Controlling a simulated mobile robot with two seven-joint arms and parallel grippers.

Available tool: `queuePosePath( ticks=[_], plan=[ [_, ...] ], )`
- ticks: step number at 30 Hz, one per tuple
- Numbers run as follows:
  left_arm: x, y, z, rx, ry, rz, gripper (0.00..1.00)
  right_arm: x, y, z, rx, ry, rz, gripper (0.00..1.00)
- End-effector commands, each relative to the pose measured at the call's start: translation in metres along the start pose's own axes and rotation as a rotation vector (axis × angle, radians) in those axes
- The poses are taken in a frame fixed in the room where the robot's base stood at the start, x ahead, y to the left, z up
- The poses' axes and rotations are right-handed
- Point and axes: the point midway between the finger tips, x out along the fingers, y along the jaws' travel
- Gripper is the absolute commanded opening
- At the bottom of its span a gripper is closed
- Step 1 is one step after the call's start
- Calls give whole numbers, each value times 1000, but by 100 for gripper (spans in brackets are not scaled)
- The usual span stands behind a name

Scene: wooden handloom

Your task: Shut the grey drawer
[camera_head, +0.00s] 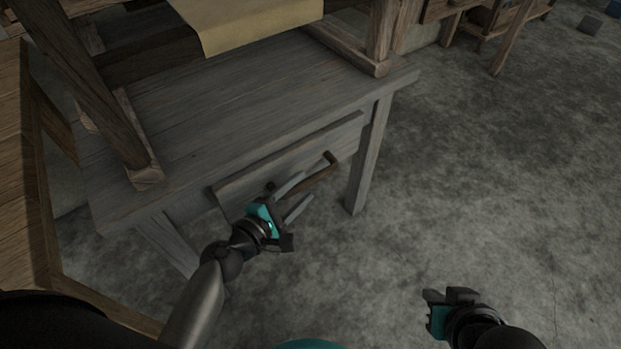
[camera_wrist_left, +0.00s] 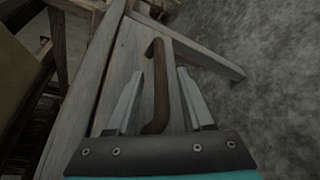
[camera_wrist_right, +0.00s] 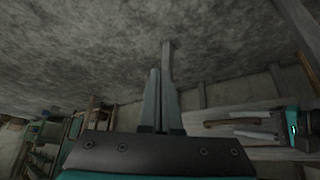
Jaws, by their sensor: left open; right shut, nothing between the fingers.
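The grey drawer (camera_head: 345,142) is in the front of a grey wooden table, and its front stands a little out from the table. A brown bar handle (camera_head: 318,172) runs along its face. My left gripper (camera_head: 304,190) is open at the handle. In the left wrist view, the handle (camera_wrist_left: 158,85) shows between the two spread fingers (camera_wrist_left: 159,72) and the drawer front (camera_wrist_left: 124,62) lies to the left; I cannot tell whether the fingers touch it. My right gripper (camera_head: 432,296) is shut and empty, away from the table; its closed fingers show in the right wrist view (camera_wrist_right: 161,75).
The grey tabletop (camera_head: 240,105) carries loom posts and a tan cloth (camera_head: 250,22). A table leg (camera_head: 366,165) stands right of the drawer. A brown wooden frame (camera_head: 18,170) is at the left. The concrete floor (camera_head: 480,180) to the right is clear.

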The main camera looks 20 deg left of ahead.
Motion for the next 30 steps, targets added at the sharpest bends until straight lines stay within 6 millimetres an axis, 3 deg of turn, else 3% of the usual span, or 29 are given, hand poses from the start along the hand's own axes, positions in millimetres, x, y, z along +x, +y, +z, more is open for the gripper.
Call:
queuePosePath(
  ticks=[3, 9, 21, 30],
  plan=[
    [19, 0, 1, -1, -2, 2, 52, 3, -2, -4, 0, 29, -7, 0],
    [38, 0, 0, -2, 0, 1, 52, 9, -9, -4, -5, 65, -24, 0],
    [43, 0, 0, -1, 0, -1, 52, 10, -10, -7, -5, 82, -27, 0],
    [43, 0, 0, -1, 0, 0, 18, 10, -10, -7, -5, 81, -27, 0]
  ],
)
